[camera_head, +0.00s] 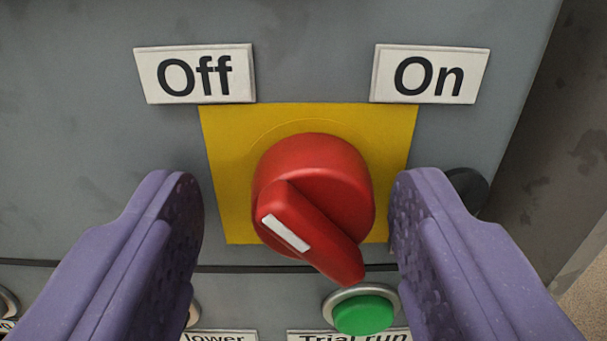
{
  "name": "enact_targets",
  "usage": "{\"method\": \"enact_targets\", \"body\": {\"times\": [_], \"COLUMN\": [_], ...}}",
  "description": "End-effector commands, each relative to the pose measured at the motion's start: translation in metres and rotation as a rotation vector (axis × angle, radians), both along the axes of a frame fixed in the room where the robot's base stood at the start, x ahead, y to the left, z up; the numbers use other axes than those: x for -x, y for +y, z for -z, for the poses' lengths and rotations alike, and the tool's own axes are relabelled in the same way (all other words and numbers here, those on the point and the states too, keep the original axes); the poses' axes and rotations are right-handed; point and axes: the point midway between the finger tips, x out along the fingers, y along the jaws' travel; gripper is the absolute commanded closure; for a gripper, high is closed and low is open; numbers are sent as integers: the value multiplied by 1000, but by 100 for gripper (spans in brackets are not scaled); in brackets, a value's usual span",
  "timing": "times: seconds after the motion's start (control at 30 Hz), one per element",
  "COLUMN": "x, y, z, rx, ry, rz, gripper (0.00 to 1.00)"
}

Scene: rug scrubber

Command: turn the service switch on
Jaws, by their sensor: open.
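The service switch is a red rotary knob (322,180) on a yellow square plate (228,140), on a grey panel. Its raised handle slants from upper left to lower right. A white line (285,233) on the handle slants the same way, its upper end toward the Off label (195,74) at upper left. The On label (430,74) is at upper right. My gripper (300,195) is open, with one purple finger on each side of the knob. Gaps show between both fingers and the knob.
A green button (363,313) in a metal ring sits just below the knob, above a partly cut-off "Trial run" label (348,335). A dark round part (468,188) is partly hidden behind the right finger. The panel's right edge slopes down at right.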

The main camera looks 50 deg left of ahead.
Motion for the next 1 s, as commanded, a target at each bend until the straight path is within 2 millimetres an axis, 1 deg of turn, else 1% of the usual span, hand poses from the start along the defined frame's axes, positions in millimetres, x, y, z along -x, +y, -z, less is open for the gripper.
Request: {"method": "enact_targets", "body": {"times": [0.17, 0.2, 0.27, 0.3, 0.37, 0.4, 0.43, 0.77, 1.0], "x": [-2, -1, -1, -1, -1, -1, -1, -1, -1], "y": [-2, -2, -2, -2, -2, -2, -2, -2, -2], "z": [0, 0, 0, 0, 0, -1, 0, -1, -1], "rx": [0, 0, 0, -1, 0, 0, 0, -21, -102], "ry": [1, 1, 1, 1, 0, 0, 0, 28, 132], "rz": [3, 3, 3, 3, 3, 3, 3, 3, 4], "gripper": [38, 40, 54, 63, 77, 86, 93, 93, 93]}}
